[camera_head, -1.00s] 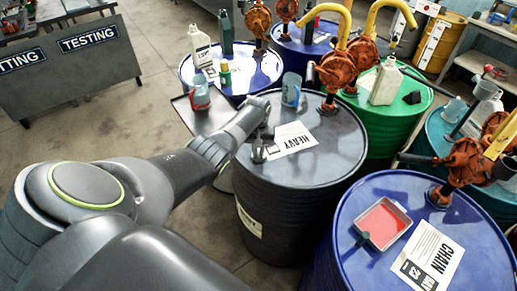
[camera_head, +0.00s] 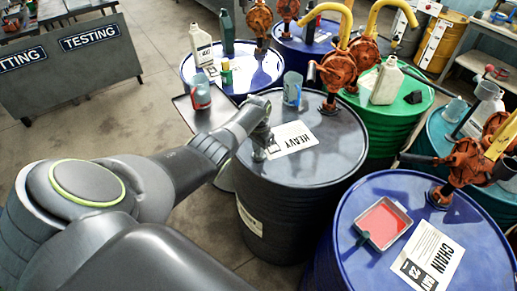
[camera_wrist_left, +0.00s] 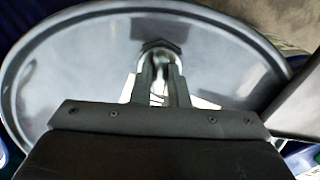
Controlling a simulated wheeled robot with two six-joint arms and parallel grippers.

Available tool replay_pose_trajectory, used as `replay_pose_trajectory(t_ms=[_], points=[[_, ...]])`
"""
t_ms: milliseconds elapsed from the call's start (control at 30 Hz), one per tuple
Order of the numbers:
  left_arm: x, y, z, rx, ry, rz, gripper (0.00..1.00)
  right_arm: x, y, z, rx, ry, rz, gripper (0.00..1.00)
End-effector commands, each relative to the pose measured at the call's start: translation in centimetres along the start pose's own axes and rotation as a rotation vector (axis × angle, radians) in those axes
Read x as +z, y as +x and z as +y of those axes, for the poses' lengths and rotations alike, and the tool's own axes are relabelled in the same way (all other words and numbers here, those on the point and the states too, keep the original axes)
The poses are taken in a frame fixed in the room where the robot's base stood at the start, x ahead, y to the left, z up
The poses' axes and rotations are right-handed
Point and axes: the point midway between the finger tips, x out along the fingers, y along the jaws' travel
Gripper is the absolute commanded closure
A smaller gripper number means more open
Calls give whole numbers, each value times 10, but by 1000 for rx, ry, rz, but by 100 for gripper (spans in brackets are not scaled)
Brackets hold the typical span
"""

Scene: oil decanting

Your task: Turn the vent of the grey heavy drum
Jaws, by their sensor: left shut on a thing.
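The grey heavy drum (camera_head: 335,155) stands in the middle of the head view, with a white HEAVY label on its lid. Its lid also fills much of the left wrist view (camera_wrist_left: 80,60). My left gripper (camera_head: 262,146) is low over the lid's left part, beside the label. In the left wrist view my left gripper (camera_wrist_left: 160,72) is shut on the vent (camera_wrist_left: 158,46), a small metallic fitting on the lid. The fingers hide part of the vent. My right gripper is not in view.
A pump (camera_head: 336,75) and a clear cup (camera_head: 292,90) stand at the back of the same lid. A blue CHAIN drum (camera_head: 370,265) with a red-filled tray (camera_head: 383,222) is at the front right. A green drum (camera_head: 415,97) stands behind. A red-blue cup (camera_head: 201,93) is at left.

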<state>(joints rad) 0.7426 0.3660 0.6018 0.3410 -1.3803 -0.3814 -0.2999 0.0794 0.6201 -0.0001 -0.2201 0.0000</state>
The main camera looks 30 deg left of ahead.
Motion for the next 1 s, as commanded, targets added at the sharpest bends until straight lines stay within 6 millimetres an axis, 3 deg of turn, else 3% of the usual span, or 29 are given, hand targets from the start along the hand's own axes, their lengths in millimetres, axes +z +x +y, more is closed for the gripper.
replay_pose_trajectory(t_ms=[600,633,767,1000], points=[[-1,-1,0,-1,39,2,100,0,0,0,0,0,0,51],[-1,-1,0,-1,39,2,82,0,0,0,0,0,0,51],[-1,-1,0,-1,38,2,65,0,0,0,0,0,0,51],[0,0,0,0,37,1,64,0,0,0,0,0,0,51]])
